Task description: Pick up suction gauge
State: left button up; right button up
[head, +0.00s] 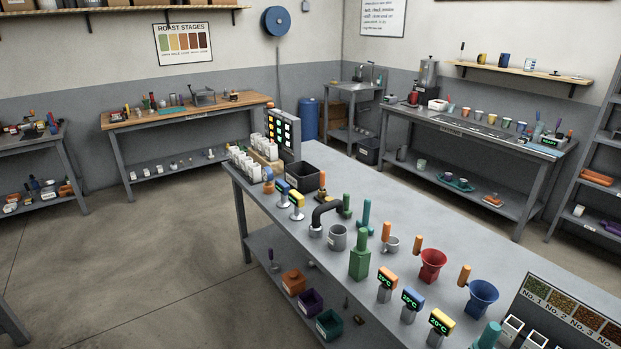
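No thing in the head view is labelled as a suction gauge, and I cannot tell for sure which one it is. Small upright devices with coloured heads stand on the near grey bench: a blue-topped one (282,188) and a yellow-topped one (297,203), both on pale round bases. Nearer stand three display units reading about 20°C: orange (386,283), blue (411,302) and yellow (440,325). Neither of my grippers is in view.
The bench (400,225) also holds a black bin (307,178), a black bent pipe (325,212), a green block-shaped tool (360,258), a red funnel (431,264) and a blue funnel (481,296). The floor (150,260) left of it is clear.

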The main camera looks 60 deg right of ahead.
aim_at(267, 173)
jog(key=z, duration=2.15)
jog(key=i+j+z, duration=0.2)
jog(key=z, duration=0.3)
jog(key=i+j+z, duration=0.15)
jog(key=j+z, duration=0.15)
jog(key=z, duration=0.2)
jog(key=i+j+z, duration=0.1)
jog(key=j, duration=0.35)
jog(key=i+j+z, duration=0.15)
jog(key=j, duration=0.35)
jog(key=i+j+z, duration=0.1)
jog(key=j, duration=0.35)
jog(key=i+j+z, duration=0.15)
jog(key=j, duration=0.4)
jog(key=i+j+z, duration=0.1)
jog(key=j, duration=0.4)
jog(key=i, duration=0.1)
